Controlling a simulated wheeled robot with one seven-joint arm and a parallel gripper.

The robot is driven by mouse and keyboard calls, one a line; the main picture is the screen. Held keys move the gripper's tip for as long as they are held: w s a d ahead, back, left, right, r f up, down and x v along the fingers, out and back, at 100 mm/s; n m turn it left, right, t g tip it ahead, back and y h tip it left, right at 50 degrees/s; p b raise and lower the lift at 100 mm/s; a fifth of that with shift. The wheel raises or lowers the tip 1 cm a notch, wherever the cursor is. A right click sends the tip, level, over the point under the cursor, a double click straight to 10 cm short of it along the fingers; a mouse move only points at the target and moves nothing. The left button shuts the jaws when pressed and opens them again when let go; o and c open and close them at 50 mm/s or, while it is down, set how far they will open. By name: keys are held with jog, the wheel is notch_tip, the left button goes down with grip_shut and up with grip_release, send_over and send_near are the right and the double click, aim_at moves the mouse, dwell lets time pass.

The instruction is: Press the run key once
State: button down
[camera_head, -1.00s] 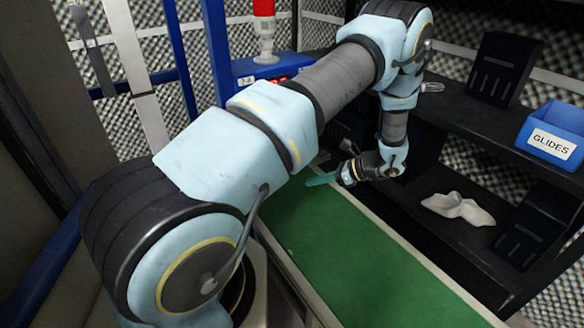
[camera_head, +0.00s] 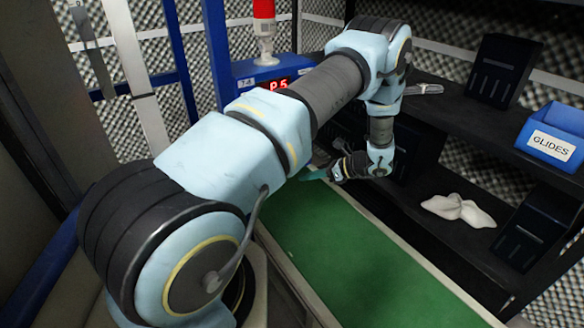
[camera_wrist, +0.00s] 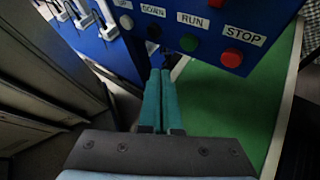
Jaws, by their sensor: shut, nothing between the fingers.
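The run key is a green button (camera_wrist: 189,43) under the label RUN on a blue panel (camera_wrist: 268,62) in the wrist view. A red button (camera_wrist: 231,58) under STOP sits to its right, and a black button (camera_wrist: 153,32) under DOWN to its left. My gripper (camera_wrist: 159,74) is shut and empty, its teal fingers side by side. In the picture, its tips are below and left of the green button; a gap shows between them. In the head view, my gripper (camera_head: 304,175) is over the green belt, and my arm hides the keys.
The green belt (camera_head: 340,250) is clear. A dark shelf at right holds a blue GLIDES bin (camera_head: 552,138) and a white lumpy object (camera_head: 458,210).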

jog(key=shift+w+a+b, duration=0.25)
jog(key=shift+w+a, duration=0.25)
jog(key=shift+w, duration=0.3)
jog(key=shift+w+a+b, duration=0.2)
jog(key=shift+w+a, duration=0.25)
jog(key=shift+w, duration=0.35)
dwell(0.9)
jog(key=shift+w+a, duration=0.2)
jog(key=shift+w, duration=0.15)
